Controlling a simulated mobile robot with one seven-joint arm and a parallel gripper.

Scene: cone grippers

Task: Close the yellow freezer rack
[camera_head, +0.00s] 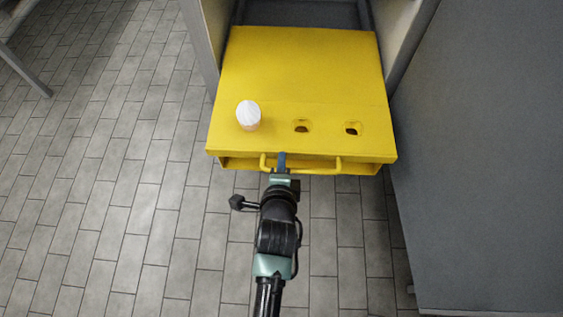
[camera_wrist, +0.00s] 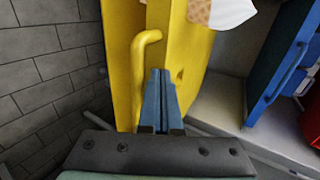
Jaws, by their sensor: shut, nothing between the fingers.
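The yellow freezer rack (camera_head: 300,75) is pulled out of the grey cabinet in the head view and has a bar handle (camera_head: 312,168) along its front. In the wrist view the rack's yellow front (camera_wrist: 190,60) and one end of the handle (camera_wrist: 143,65) stand close to my fingers. My gripper (camera_head: 282,158) is at the rack's front edge, just behind the left half of the handle. Its blue fingers (camera_wrist: 160,90) are together with nothing between them. I cannot tell whether they touch the rack.
An ice cream cone (camera_head: 249,115) stands in the left of the rack's holes; two others are empty. A grey cabinet side (camera_head: 485,150) blocks the right. Tiled floor (camera_head: 110,150) is clear on the left. A blue drawer (camera_wrist: 285,60) shows in the wrist view.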

